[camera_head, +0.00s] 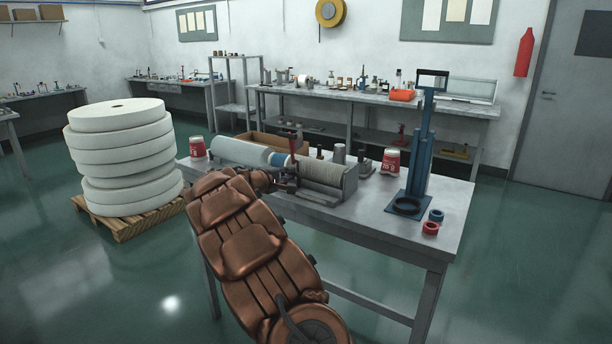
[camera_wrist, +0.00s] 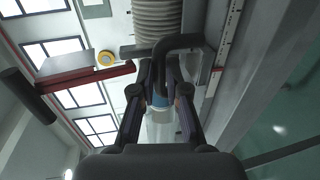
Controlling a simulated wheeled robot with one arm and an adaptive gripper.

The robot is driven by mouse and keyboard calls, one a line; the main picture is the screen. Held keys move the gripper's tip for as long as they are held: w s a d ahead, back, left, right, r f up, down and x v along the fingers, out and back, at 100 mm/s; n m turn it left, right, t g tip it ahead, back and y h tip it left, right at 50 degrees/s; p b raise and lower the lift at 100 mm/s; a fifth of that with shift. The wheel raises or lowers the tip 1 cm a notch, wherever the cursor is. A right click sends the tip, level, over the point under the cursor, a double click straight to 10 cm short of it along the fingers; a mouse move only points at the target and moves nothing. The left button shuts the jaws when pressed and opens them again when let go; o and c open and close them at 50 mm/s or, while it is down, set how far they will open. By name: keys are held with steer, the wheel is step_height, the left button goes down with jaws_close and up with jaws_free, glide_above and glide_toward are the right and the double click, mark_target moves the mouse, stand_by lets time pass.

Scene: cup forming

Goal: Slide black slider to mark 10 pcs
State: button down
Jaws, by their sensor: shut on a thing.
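The forming machine stands on the table, with a grey ribbed roller (camera_head: 328,180) that also shows at the top of the wrist view (camera_wrist: 158,22). A black bent bar (camera_wrist: 182,42), which looks like the black slider, crosses below the roller. My gripper (camera_wrist: 160,85) is shut on the bar's lower end, between its two fingers. A pale strip with small dark marks (camera_wrist: 229,42) runs along the right of the bar. Its numbers are too small to read, so I cannot tell which mark the slider is at. In the head view my gripper (camera_head: 268,181) is at the machine's left end, partly hidden.
The table (camera_head: 380,222) also bears red cups (camera_head: 390,162), a blue stand (camera_head: 417,150) and small red and blue rings (camera_head: 431,228) at the right. A red bar (camera_wrist: 85,78) juts out left of my gripper in the wrist view. Stacked white rolls (camera_head: 122,155) stand left.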

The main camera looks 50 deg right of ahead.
steer(key=shift+w+r, duration=0.1)
steer(key=c, duration=1.4)
jaws_free()
steer(key=shift+c, duration=0.2)
steer(key=v, duration=1.2)
